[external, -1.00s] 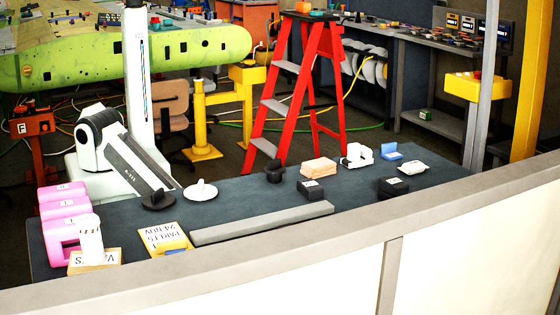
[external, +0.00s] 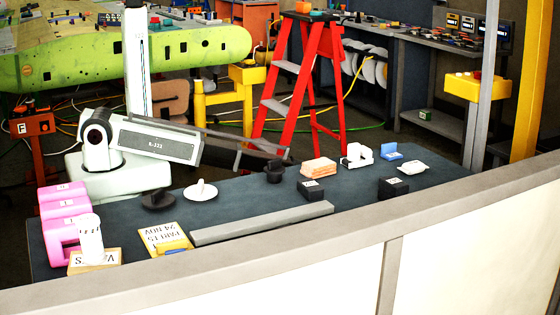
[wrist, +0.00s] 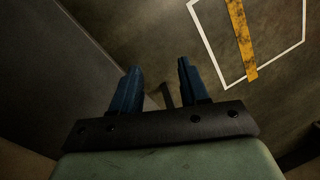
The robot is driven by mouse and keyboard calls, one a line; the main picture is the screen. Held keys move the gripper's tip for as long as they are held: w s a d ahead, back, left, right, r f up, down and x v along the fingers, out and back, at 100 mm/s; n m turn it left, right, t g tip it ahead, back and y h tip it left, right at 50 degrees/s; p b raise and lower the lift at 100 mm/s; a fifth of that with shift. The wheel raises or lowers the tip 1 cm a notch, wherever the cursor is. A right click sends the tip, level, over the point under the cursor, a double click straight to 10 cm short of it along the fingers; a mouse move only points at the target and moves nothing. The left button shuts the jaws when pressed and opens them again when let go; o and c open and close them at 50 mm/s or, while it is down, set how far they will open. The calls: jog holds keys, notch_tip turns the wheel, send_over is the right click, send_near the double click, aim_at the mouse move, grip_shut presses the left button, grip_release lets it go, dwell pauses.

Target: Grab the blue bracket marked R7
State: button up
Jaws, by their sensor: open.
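A blue bracket (external: 391,151) sits near the far right end of the dark table. It is small here, and I cannot read any R7 mark on it. My gripper (wrist: 159,65) shows in the wrist view with its two dark blue fingers apart and nothing between them. Beneath it there is only floor. In the external view my arm reaches right from its base along the table's far side, well left of the bracket; I cannot make out the fingers there. The bracket is not in the wrist view.
A white clamp-like part (external: 357,155), a pinkish block stack (external: 318,168), black boxes (external: 393,187) and a pale rounded part (external: 411,168) stand around the bracket. A long grey bar (external: 262,222) lies along the front. A red ladder (external: 277,110) stands behind the table.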

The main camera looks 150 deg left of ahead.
jog(key=s+a+r+n+g+y, duration=0.1)
jog(key=s+a+r+n+y, duration=0.15)
jog(key=a+r, duration=1)
jog(key=s+a+r+n+y, duration=0.15)
jog(key=a+r+n, duration=0.3)
jog(key=r, duration=1.45)
jog(key=s+a+r+n+g+y, duration=0.1)
jog(key=s+a+r+n, duration=0.15)
jog(key=a+r, duration=1.05)
jog(key=a+v, duration=0.1)
jog(key=v, duration=0.7)
jog(key=m+t+h, duration=0.4)
jog(key=m+h, duration=0.1)
send_over(389, 144)
notch_tip(389, 144, down, 7)
jog(key=f, duration=0.7)
jog(key=shift+a+f, duration=0.3)
jog(key=shift+f, duration=0.05)
jog(key=shift+s+f, duration=0.2)
jog(key=shift+f, duration=1.1)
jog(key=shift+s+f, duration=0.15)
jog(key=shift+f, duration=1.15)
